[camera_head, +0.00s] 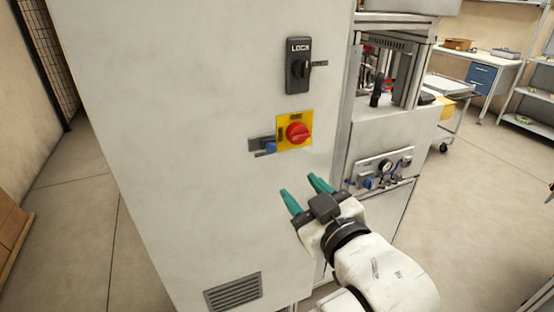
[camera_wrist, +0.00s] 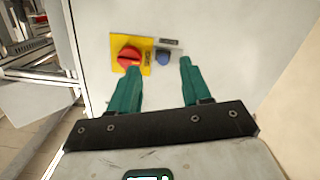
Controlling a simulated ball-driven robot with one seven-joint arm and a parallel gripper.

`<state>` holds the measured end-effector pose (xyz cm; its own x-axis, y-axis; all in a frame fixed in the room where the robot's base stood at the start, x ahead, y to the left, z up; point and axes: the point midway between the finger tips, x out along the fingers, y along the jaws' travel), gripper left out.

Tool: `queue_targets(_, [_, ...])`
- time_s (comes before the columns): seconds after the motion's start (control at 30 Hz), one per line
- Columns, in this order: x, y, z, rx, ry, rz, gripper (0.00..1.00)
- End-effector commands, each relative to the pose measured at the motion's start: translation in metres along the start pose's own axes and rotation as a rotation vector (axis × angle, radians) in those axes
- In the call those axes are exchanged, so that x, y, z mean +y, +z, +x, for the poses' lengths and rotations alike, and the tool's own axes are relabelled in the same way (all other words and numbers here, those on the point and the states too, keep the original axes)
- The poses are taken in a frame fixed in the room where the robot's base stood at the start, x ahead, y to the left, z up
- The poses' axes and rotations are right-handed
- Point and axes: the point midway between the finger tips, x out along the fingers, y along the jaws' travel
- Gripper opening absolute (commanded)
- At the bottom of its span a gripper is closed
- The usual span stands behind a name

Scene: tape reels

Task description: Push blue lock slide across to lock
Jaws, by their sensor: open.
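The blue lock slide (camera_head: 271,148) is a small blue knob on a grey bracket (camera_head: 256,144) on the white cabinet front. It sits just left of the yellow plate with the red rotary switch (camera_head: 298,133). In the wrist view the blue slide (camera_wrist: 163,58) shows to the right of the red switch (camera_wrist: 130,57), between the fingertips in the picture. My gripper (camera_head: 305,189) has green fingers, is open and empty, and is below and to the right of the slide in the head view. In the wrist view my gripper (camera_wrist: 160,68) points toward the panel, apparently clear of the slide.
A black LOCK handle (camera_head: 299,66) is above the switch on the cabinet (camera_head: 180,130). A vent grille (camera_head: 233,291) is low down. Right of the cabinet is a machine with a gauge panel (camera_head: 381,170). The cabinet face left of the slide is bare.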

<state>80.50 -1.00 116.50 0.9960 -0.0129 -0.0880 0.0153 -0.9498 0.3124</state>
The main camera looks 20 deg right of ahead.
Motion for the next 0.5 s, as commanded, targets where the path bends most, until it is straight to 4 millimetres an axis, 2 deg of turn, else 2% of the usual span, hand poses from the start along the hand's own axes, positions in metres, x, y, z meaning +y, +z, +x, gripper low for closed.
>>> queue_targets(0.1, [-0.003,-0.02,-0.001,0.072,0.01,0.005,0.48])
queue_targets(0.27, [-0.002,-0.028,0.006,0.091,0.016,0.005,0.48])
queue_targets(0.5, [0.0,-0.033,0.043,0.087,0.018,0.007,0.48])
